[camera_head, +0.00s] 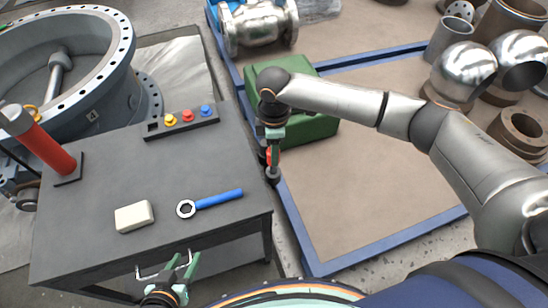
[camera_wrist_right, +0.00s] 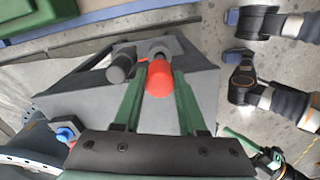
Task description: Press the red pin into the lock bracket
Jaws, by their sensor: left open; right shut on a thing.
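The red pin (camera_wrist_right: 158,78) is between the green fingers of my right gripper (camera_wrist_right: 157,92), which is shut on it. Its far end meets a grey block-like part, probably the lock bracket (camera_wrist_right: 182,62). I cannot tell how deep the pin sits. In the head view, the right gripper (camera_head: 272,140) points down just past the table's right edge, with a bit of red pin (camera_head: 268,157) showing; the bracket is mostly hidden there. My left gripper (camera_head: 180,266) is open and empty at the table's front edge.
The dark table (camera_head: 110,190) carries a blue-handled wrench (camera_head: 218,199), a white block (camera_head: 134,216), a red cylinder (camera_head: 48,148) and a strip with yellow, red and blue knobs (camera_head: 182,124). A green box (camera_head: 310,125) is behind my right gripper. A large valve (camera_head: 75,50) stands left.

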